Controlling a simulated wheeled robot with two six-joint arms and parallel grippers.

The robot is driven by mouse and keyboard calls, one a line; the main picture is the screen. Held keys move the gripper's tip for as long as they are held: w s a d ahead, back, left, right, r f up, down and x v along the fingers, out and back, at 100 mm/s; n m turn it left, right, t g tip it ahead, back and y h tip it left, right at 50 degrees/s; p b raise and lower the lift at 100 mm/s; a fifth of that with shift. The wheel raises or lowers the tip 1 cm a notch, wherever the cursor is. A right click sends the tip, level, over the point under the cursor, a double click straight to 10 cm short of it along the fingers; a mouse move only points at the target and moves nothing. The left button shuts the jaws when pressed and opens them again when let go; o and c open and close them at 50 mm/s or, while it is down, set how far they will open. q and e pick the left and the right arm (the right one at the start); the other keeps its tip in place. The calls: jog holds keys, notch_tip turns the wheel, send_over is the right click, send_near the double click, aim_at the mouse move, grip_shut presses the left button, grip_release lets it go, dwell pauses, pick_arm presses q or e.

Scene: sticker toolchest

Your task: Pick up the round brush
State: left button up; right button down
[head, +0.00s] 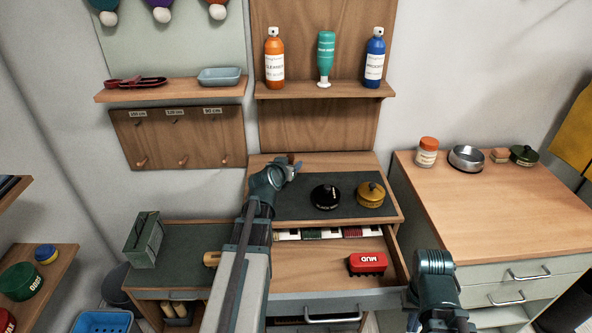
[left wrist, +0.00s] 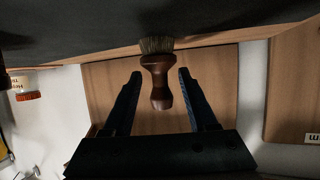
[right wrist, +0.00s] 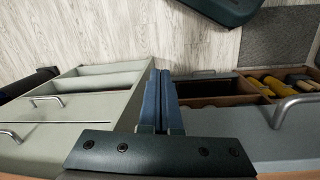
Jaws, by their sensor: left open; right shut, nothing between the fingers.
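The round brush (left wrist: 158,80) has a dark brown wooden handle and short, pale bristles. The left wrist view shows it upside down, bristles against the dark mat (left wrist: 90,25). My left gripper (head: 290,168) is open at the back of the chest top in the head view. In the left wrist view its two fingers stand either side of the brush handle with gaps on both sides. In the head view the brush is mostly hidden by the gripper. My right gripper (right wrist: 160,100) is shut and empty, pointing down in front of the cabinets.
A black round tin (head: 325,197) and a yellow one (head: 370,194) stand on the mat, right of my left gripper. A green metal box (head: 145,239) stands left. The right counter (head: 490,205) is mostly clear.

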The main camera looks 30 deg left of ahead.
aim_at(290, 155)
pick_arm(q)
jog(key=shift+w+a+f, duration=0.1)
jog(key=shift+w+f, duration=0.1)
jog(key=shift+w, duration=0.25)
jog(key=shift+s, duration=0.1)
jog(key=shift+c, duration=0.7)
grip_shut()
jog(key=shift+r, duration=0.15)
notch_tip(290, 155, up, 10)
jog(key=p, duration=1)
